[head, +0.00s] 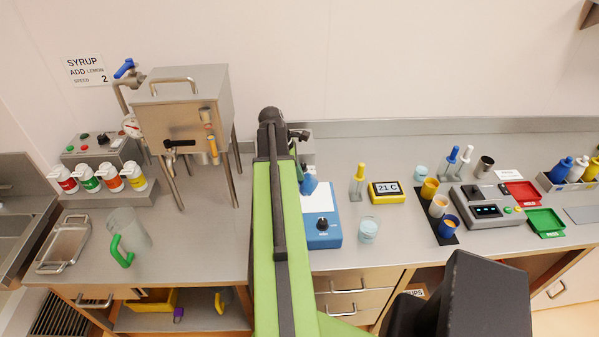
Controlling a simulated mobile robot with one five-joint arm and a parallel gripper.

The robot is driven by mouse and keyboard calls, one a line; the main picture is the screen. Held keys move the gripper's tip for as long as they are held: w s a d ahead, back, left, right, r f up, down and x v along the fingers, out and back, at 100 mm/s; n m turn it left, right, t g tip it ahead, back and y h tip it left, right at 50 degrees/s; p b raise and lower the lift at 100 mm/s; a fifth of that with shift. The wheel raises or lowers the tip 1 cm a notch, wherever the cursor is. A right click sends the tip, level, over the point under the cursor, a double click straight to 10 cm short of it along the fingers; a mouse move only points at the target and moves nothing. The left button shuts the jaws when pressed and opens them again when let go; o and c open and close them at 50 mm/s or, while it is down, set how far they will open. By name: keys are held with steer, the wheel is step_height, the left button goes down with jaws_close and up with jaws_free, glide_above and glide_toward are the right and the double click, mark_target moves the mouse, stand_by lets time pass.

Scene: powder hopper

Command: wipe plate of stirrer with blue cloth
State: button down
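The stirrer (323,236) is a blue box with a black knob at its front and a pale, flat plate (318,203) on top. It stands on the counter just right of my green arm, which hides its left side. The blue cloth (309,186) is a small bunched piece at the plate's upper left. My gripper (301,172) points down there, mostly hidden behind my arm. It appears shut on the cloth, though its fingertips are not clear. I cannot tell whether the cloth touches the plate.
A scale (487,208) and cups stand farther right.

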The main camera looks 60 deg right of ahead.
mark_target(302, 190)
step_height(302, 190, down, 4)
steer(key=b, duration=0.2)
steer(key=shift+r+b, duration=0.15)
steer(key=shift+b, duration=0.25)
steer(key=shift+r, duration=0.15)
steer(key=c, duration=0.6)
jaws_free()
steer(key=shift+f+b, duration=1.05)
steer(key=shift+f, duration=0.1)
steer(key=shift+r, duration=0.1)
steer(key=shift+c, duration=1.1)
jaws_close()
